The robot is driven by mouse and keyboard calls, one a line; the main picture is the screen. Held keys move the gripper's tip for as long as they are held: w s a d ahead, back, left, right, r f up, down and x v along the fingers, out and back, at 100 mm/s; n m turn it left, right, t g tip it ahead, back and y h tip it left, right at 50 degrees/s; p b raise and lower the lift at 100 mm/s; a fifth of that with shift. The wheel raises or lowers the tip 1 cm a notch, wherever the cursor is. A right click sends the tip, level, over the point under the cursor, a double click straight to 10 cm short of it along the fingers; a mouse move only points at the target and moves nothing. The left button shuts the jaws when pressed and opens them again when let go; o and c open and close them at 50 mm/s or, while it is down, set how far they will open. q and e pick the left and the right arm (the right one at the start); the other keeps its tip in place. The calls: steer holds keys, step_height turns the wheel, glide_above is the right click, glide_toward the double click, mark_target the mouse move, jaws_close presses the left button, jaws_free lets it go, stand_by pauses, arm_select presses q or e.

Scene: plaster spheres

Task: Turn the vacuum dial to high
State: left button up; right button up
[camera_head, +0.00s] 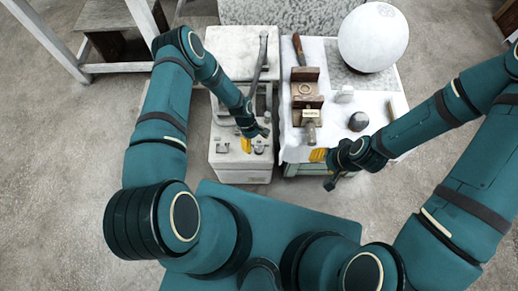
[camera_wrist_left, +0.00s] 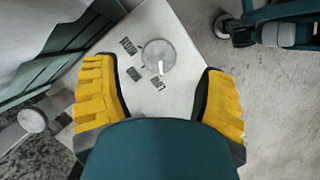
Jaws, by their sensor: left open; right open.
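The vacuum unit (camera_head: 230,172) is a pale box at the centre left in the head view. In the left wrist view its dial (camera_wrist_left: 155,52) is a round grey disc on a pale panel. A small light mark sits near the dial's lower edge, and several dark label patches lie to its left and below; their words are unreadable. My left gripper (camera_head: 253,146) is over the front of the unit. In the left wrist view its yellow fingers (camera_wrist_left: 160,82) are spread, empty, with the dial between and beyond them. My right gripper (camera_head: 325,170) is open by the worktable's front edge.
A worktable with a white cloth (camera_head: 293,143) stands right of the unit. It holds a large white sphere (camera_head: 373,36), wooden boxes (camera_head: 305,90), a dark rounded lump (camera_head: 358,121) and tools. A grey hose or handle (camera_head: 261,55) rises at the unit's back.

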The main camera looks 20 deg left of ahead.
mark_target(259, 149)
arm_select(q)
steer(key=shift+b+x, duration=0.4)
steer(key=shift+x, duration=1.85)
steer(key=c, duration=1.2)
